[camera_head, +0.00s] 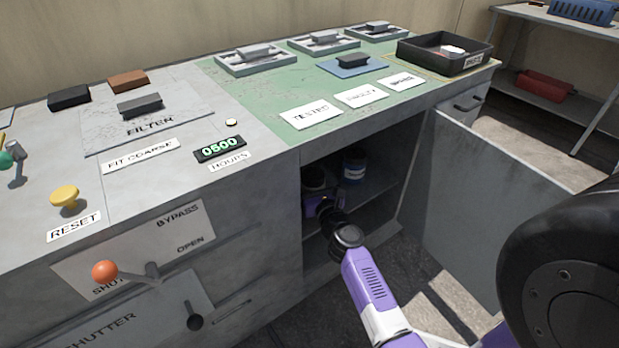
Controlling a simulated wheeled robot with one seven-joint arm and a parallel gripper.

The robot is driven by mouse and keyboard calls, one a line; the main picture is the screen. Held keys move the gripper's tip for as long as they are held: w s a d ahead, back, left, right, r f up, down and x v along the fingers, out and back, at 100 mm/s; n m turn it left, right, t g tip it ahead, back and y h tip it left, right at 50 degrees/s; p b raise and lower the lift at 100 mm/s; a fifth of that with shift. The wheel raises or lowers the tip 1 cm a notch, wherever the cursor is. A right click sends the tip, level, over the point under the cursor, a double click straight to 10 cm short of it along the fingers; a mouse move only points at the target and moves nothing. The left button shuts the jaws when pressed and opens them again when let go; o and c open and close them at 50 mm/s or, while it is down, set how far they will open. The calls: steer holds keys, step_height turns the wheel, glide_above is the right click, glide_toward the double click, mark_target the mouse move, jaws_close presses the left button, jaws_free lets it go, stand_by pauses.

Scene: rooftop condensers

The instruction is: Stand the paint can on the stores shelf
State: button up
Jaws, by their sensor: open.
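The open cabinet under the bench holds a shelf (378,186); I cannot read a label naming it the stores shelf. A blue can with a pale band (354,168) stands upright on it, towards the back. A dark can-like thing (314,177) with a paler rim is left of it, just beyond my gripper. I cannot tell which of the two is the paint can. My gripper (319,200) is open at the cabinet mouth, in front of the dark one. My wrist hides part of the gripper and shelf, and I cannot tell whether the fingers are around or touching the dark one.
The cabinet door (490,215) stands open to the right of my forearm. The bench top (235,110) overhangs the opening. An orange-knobbed lever (105,271) juts from the bench front at left. A black tray (445,53) sits at the bench's right end; a rack (560,95) stands beyond.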

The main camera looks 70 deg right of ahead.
steer(key=shift+r, duration=0.2)
steer(key=b+v, duration=0.1)
steer(key=v, duration=1)
steer(key=shift+s+d+f, duration=0.1)
steer(key=shift+f, duration=0.05)
steer(key=shift+s+a+b, duration=0.3)
steer(key=shift+a, duration=0.15)
